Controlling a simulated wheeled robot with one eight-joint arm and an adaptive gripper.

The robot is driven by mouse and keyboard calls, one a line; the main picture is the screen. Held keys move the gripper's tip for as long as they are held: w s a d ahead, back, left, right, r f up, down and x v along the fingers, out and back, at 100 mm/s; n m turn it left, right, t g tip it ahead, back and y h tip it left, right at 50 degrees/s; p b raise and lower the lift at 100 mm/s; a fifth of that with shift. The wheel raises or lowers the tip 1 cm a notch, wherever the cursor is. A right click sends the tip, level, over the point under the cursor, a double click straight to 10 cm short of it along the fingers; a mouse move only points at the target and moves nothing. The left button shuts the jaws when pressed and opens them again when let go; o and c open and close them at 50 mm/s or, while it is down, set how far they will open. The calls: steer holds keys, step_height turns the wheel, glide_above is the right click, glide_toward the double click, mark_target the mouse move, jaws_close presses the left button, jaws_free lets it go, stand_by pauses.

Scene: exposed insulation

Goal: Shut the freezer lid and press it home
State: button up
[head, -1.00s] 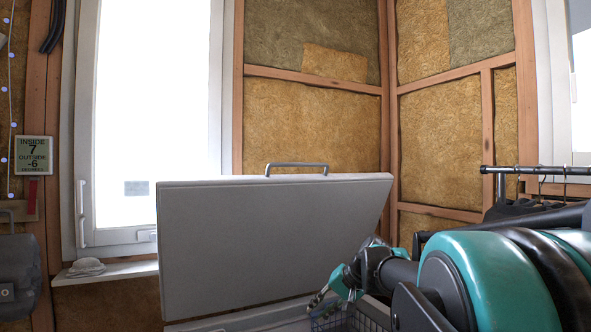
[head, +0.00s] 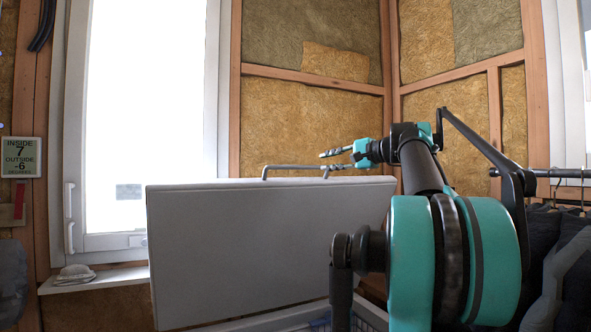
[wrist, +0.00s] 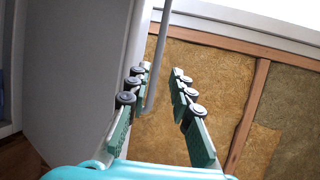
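The freezer lid (head: 260,250) stands raised, a pale grey panel facing me in the head view; it also fills the left of the wrist view (wrist: 70,70). A grey bar handle (head: 285,170) runs along its top edge. My gripper (head: 326,162) is at the handle's right end, just above the lid's top edge. In the wrist view the two green fingers (wrist: 157,85) are apart, and the handle bar (wrist: 156,75) shows between them. I cannot tell whether either finger touches it. The freezer's rim (head: 265,322) shows only at the bottom of the head view.
A bright window (head: 145,110) with a sill (head: 100,280) is at the left. Timber studs and insulation (head: 310,125) form the corner behind the lid. Dark clothes (head: 545,240) hang from a rail at the right. A wire basket (head: 370,315) is partly hidden low down.

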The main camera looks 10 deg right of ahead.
mark_target(298, 167)
steer(key=x, duration=1.4)
steer(key=shift+w+a+f, duration=0.1)
jaws_close()
